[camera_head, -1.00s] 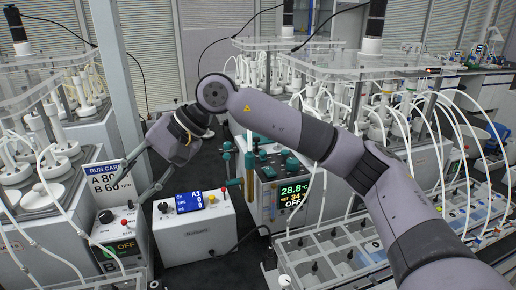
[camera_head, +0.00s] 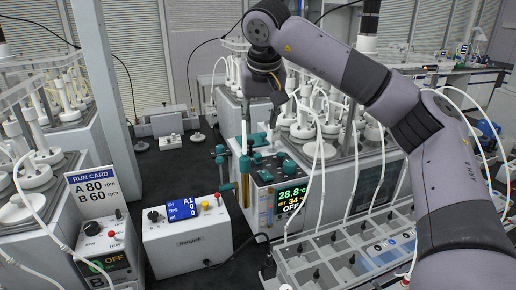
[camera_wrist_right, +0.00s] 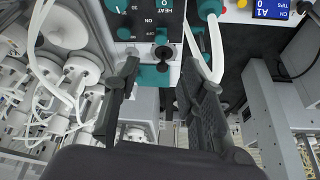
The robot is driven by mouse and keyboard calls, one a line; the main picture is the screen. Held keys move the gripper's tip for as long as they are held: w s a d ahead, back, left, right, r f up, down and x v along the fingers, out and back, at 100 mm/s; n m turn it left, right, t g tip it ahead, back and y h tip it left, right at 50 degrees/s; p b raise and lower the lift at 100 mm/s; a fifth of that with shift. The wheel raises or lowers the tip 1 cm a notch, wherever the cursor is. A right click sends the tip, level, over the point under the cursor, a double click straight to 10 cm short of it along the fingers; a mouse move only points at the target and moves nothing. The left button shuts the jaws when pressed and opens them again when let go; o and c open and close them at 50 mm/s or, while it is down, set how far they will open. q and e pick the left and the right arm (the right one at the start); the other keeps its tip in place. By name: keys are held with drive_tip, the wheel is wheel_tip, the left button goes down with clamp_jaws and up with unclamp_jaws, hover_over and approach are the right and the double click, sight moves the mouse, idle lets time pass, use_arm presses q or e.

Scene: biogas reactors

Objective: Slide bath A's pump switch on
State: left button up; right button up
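The bath unit (camera_head: 262,208) stands at the centre in the head view. Its front display (camera_head: 291,200) reads 28.8 °C, set 34, OFF. Its top has teal fittings. In the right wrist view its dark control panel (camera_wrist_right: 128,22) carries the words HEAT and ON. A black knob-like control (camera_wrist_right: 163,52) shows at the panel's edge, between my finger lines; I cannot read whether it is the pump switch. My right gripper (camera_head: 276,108) hangs over the back of the bath top. Its fingers are apart and empty in the right wrist view (camera_wrist_right: 160,95). My left gripper is not in view.
A white pump box (camera_head: 187,237) with a blue A1 screen stands left of the bath. A run card (camera_head: 91,191) reads A 80 rpm, B 60 rpm, above another controller (camera_head: 108,245) showing OFF. White tubes and reactor racks crowd the right. Dark bench is bare behind the pump box.

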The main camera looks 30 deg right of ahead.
sight(258, 154)
drive_tip(key=p+x, duration=0.1)
drive_tip(key=x, duration=1)
drive_tip(key=shift+w, duration=0.1)
drive_tip(key=shift+c, duration=0.5)
clamp_jaws()
